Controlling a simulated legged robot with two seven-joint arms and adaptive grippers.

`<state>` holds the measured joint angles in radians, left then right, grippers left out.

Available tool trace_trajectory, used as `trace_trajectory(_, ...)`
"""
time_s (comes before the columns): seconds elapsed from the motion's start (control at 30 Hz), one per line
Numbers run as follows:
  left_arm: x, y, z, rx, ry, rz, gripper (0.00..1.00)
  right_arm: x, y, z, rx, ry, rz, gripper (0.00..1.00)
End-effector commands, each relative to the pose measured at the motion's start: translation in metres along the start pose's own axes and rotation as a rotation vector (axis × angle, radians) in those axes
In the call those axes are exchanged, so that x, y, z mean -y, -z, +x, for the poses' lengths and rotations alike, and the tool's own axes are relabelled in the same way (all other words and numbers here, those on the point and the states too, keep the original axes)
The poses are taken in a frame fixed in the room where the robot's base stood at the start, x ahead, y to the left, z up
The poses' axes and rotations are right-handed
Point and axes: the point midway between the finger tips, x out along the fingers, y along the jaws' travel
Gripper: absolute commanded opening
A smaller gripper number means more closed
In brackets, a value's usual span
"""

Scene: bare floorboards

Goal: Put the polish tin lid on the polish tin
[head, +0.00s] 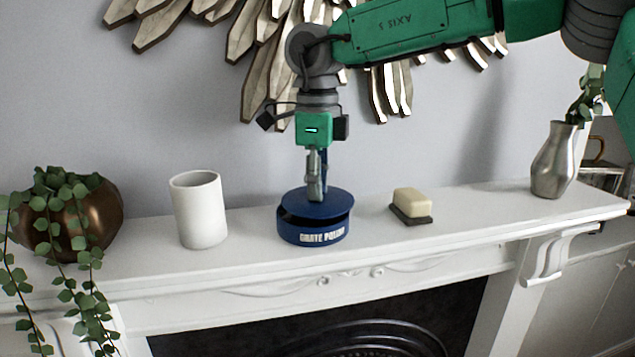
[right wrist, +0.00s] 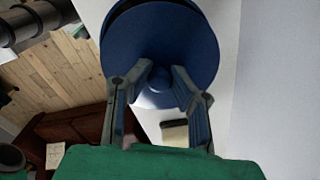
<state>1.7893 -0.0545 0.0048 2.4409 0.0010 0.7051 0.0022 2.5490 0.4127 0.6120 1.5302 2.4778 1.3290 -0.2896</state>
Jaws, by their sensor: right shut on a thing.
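The polish tin (head: 300,233) is a round dark blue tin with white lettering, standing on the white mantel shelf. The polish tin lid (head: 333,208) is a blue disc directly over the tin. A dark gap shows between lid and tin, so the lid does not look fully seated; whether it touches the rim is unclear. My right gripper (head: 315,194) points down and is shut on the lid's knob. In the right wrist view the fingers (right wrist: 160,95) straddle the knob, and the lid (right wrist: 165,40) hides most of the tin. My left gripper is not in view.
On the mantel shelf (head: 370,245) stand a white cup (head: 200,212) left of the tin and a cream block on a dark base (head: 412,202) right of it. A copper pot with trailing leaves (head: 98,212) stands far left, a metal vase (head: 553,165) far right.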

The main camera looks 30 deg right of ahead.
Motion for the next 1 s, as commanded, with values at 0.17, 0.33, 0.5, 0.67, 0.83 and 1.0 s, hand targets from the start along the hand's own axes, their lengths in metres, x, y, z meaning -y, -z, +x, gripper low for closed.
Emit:
trace_trajectory(0.17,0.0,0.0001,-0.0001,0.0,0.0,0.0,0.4,-0.0011,-0.0012,0.0001,0.0,0.001,0.0,0.0)
trace_trajectory(0.33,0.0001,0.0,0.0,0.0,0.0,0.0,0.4,-0.0006,-0.0007,0.0005,0.0,0.0,0.0,0.0)
trace_trajectory(0.5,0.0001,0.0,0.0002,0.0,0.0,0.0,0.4,-0.0002,-0.0003,0.0025,0.001,-0.001,0.0,0.0)
trace_trajectory(0.67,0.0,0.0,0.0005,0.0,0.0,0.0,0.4,-0.0002,-0.0004,0.005,0.001,-0.001,0.001,0.0)
trace_trajectory(0.83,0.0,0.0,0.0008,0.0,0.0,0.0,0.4,-0.0003,-0.0005,0.0075,0.001,-0.001,0.001,0.0)
trace_trajectory(1.0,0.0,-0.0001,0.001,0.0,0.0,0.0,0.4,-0.0002,-0.0005,0.0095,0.001,0.0,0.0,0.23)
